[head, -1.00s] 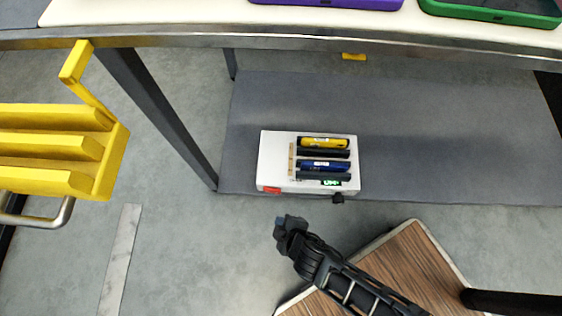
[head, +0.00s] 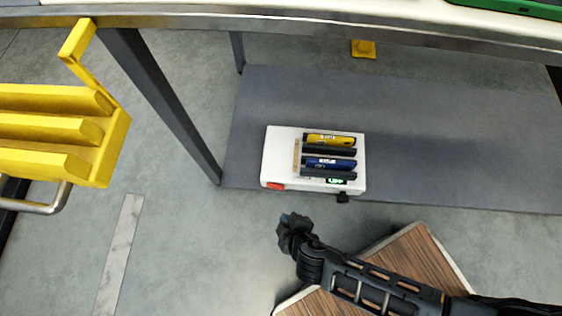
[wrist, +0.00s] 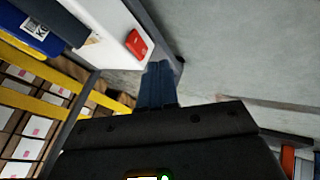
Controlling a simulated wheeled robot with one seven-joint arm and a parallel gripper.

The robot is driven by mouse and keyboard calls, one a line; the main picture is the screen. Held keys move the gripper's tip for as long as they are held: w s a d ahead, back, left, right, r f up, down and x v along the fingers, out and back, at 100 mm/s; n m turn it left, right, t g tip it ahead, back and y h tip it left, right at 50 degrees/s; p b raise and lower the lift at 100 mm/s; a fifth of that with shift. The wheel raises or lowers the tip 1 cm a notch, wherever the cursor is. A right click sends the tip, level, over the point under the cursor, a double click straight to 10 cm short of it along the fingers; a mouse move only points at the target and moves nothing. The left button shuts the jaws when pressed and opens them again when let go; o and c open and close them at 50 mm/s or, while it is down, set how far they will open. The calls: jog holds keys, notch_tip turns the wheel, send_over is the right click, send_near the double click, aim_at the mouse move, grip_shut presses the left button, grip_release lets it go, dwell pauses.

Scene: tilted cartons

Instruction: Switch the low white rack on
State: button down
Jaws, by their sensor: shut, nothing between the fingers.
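The low white rack (head: 275,153) sits on the grey shelf under the table. It holds a yellow item (head: 330,140) and a blue item (head: 329,163) between dark dividers. A red switch (head: 276,186) is at its front left corner, and a small green display (head: 337,181) is at its front right. My gripper (head: 287,219) is in front of the rack, below its red switch in the head view. In the wrist view my shut blue fingers (wrist: 158,85) point toward the rack's front, just beside the red switch (wrist: 137,44). Contact cannot be told.
The grey shelf (head: 450,130) is clear right of the rack. A dark table leg (head: 165,105) stands to its left. A yellow slotted rack (head: 60,130) is at far left. A wood-topped piece (head: 405,255) lies below my arm.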

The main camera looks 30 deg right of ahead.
aim_at(279, 189)
jog(key=shift+f, duration=0.1)
dwell(0.3)
jog(key=w+d+f+b, duration=0.3)
jog(key=w+f+b, duration=0.2)
jog(key=w+f, duration=0.2)
jog(key=shift+w+f, duration=0.4)
jog(key=shift+w, duration=0.6)
jog(key=shift+w+d, duration=0.35)
jog(key=shift+d, duration=0.1)
jog(key=shift+w+a, duration=0.1)
